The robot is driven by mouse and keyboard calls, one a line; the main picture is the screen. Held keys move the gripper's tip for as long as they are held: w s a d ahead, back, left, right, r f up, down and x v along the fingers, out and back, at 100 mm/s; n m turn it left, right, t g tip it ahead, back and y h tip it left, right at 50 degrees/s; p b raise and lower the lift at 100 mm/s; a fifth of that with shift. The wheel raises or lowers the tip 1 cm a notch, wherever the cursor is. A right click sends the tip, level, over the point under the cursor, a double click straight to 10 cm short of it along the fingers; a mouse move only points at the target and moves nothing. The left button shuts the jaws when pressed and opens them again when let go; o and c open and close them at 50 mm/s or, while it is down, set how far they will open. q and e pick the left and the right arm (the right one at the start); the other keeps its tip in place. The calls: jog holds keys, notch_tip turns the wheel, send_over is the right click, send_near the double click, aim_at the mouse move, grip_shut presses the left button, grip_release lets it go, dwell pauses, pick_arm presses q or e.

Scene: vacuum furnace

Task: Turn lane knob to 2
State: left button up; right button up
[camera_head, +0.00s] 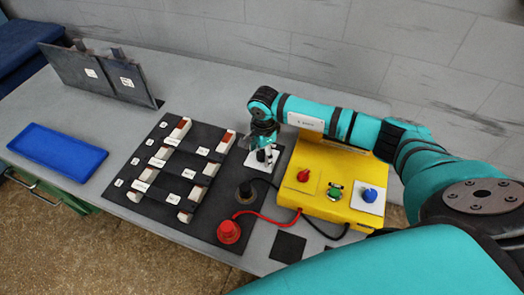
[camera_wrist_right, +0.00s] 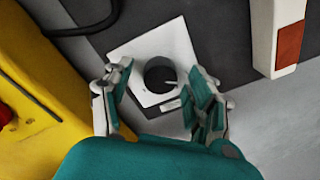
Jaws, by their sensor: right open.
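The black round knob (camera_wrist_right: 160,74) sits on a white square plate (camera_wrist_right: 136,51) and has a light pointer mark toward its right side in the right wrist view. A small label on the plate is too blurred to read. My right gripper (camera_wrist_right: 160,84) is open, with one finger on each side of the knob and visible gaps between. In the head view my right gripper (camera_head: 264,146) is above the plate (camera_head: 249,164) and partly hides the knob (camera_head: 261,156). My left gripper is not in view.
A yellow box (camera_head: 327,206) with red, green and blue controls stands right of the plate. A dark board (camera_head: 150,205) with pale, labelled blocks lies left. A blue tray (camera_head: 57,152) and dark upright plates (camera_head: 95,72) are farther left.

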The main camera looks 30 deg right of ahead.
jog(key=shift+c, duration=0.4)
jog(key=c, duration=1.1)
jog(key=shift+o, duration=0.2)
jog(key=m+b, duration=0.2)
jog(key=m, duration=0.1)
jog(key=shift+w+f, duration=0.1)
jog(key=shift+m+b, duration=1.1)
jog(key=shift+m, duration=1.3)
jog(key=o, duration=1.1)
